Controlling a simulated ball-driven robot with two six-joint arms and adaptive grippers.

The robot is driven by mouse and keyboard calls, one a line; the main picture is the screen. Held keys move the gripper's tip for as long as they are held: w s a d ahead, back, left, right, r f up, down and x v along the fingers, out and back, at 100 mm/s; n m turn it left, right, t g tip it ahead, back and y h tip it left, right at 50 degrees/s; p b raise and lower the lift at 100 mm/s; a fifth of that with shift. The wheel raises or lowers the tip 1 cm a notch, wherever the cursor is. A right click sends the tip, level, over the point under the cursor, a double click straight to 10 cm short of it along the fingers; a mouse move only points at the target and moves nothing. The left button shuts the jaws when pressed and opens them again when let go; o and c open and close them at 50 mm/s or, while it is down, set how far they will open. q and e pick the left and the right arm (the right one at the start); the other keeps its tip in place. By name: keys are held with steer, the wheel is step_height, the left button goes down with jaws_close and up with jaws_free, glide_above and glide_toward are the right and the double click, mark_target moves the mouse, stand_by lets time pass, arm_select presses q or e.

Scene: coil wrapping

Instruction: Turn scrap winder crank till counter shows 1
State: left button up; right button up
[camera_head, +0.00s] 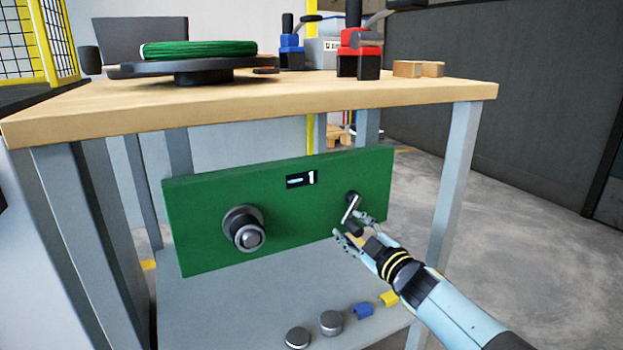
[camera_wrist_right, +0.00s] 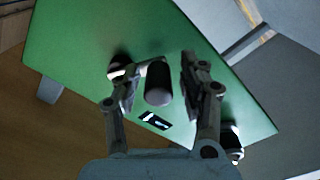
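The green winder panel (camera_head: 290,235) hangs below the tabletop. Its small black counter (camera_head: 302,179) shows a white 1 with a pale bar to its left; it also shows in the right wrist view (camera_wrist_right: 155,121). The crank (camera_head: 351,207) is at the panel's right, with a light arm and a dark handle (camera_wrist_right: 158,83). My right gripper (camera_head: 352,228) is at the crank handle. In the right wrist view its fingers (camera_wrist_right: 158,88) are open on either side of the handle, with gaps visible. My left gripper is not in view.
A round spool hub (camera_head: 246,231) sticks out at the panel's left. The wooden table (camera_head: 300,98) above carries a green coil (camera_head: 200,48) on a turntable and red and blue tools. Metal discs (camera_head: 331,322) and small blue and yellow pieces lie on the lower shelf.

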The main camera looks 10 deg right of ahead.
steer(key=shift+s+d+r+p, duration=0.1)
steer(key=shift+s+d+p, duration=0.1)
steer(key=shift+s+p, duration=0.15)
steer(key=p+v, duration=0.3)
steer(key=v, duration=0.4)
steer(key=shift+s+r, duration=0.1)
steer(key=shift+s+d, duration=0.2)
steer(key=shift+s, duration=0.3)
stand_by(0.8)
